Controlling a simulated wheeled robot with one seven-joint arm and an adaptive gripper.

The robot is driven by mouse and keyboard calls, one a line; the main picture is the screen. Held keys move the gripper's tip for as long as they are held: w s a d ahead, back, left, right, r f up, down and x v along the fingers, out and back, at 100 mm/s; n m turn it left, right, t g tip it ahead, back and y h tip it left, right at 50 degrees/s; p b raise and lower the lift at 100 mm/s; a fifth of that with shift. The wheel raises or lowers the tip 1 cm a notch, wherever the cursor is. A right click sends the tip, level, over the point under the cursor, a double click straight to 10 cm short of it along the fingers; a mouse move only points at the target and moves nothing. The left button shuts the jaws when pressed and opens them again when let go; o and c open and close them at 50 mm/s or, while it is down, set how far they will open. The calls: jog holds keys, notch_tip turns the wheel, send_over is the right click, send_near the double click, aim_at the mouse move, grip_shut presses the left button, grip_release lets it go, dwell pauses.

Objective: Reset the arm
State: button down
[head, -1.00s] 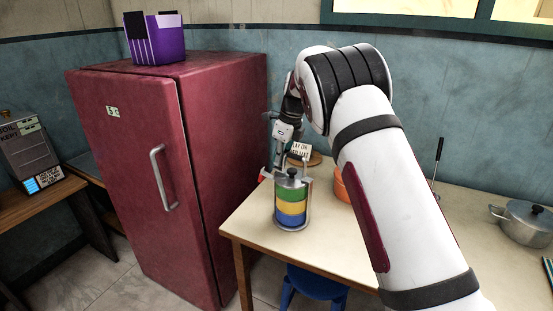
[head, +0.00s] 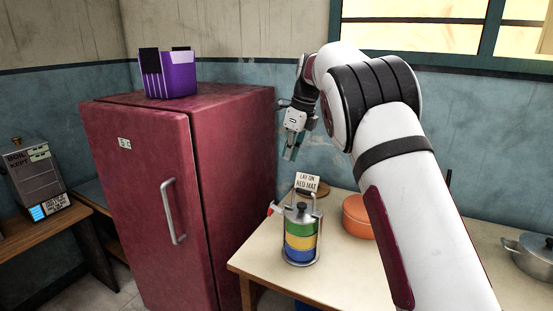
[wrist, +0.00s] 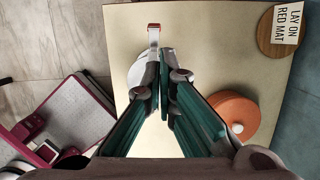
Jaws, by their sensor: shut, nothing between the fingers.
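My gripper (head: 293,145) is raised above the table and hangs pointing down in the head view. In the wrist view its teal fingers (wrist: 162,92) meet at the tips with nothing between them. My arm reaches up from the lower right of the head view and bends over toward the fridge side. The striped canister (head: 300,236), with green, yellow and blue bands, stands upright on the table below the gripper, apart from it. In the wrist view the fingers hide most of it.
The table (head: 265,262) also holds an orange pot (head: 357,216), a sign reading "LAY ON RED MAT" (head: 307,182) and a metal pot (head: 530,252). A red fridge (head: 150,200) stands left, with a purple box (head: 167,75) on top. A side table at far left bears a machine (head: 35,180).

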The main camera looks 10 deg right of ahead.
jog(key=s+d+r+n+p, duration=0.1)
jog(key=s+r+n, duration=0.3)
jog(key=s, duration=0.4)
jog(key=s+d+r+n+t+p, duration=0.1)
jog(key=s+r+n, duration=0.2)
jog(key=s+r, duration=0.3)
jog(key=s+d+r+n+p, duration=0.1)
jog(key=s+r+n, duration=0.25)
jog(key=s, duration=0.55)
jog(key=s+f+n+h+p, duration=0.1)
jog(key=s+f+n, duration=0.2)
jog(key=s+n, duration=0.4)
jog(key=s+f+n+t+h+p, duration=0.1)
jog(key=s+f+n, duration=0.3)
jog(key=s, duration=1.7)
jog(key=n, duration=0.4)
jog(key=shift+s+d, duration=0.15)
jog(key=shift+s, duration=0.05)
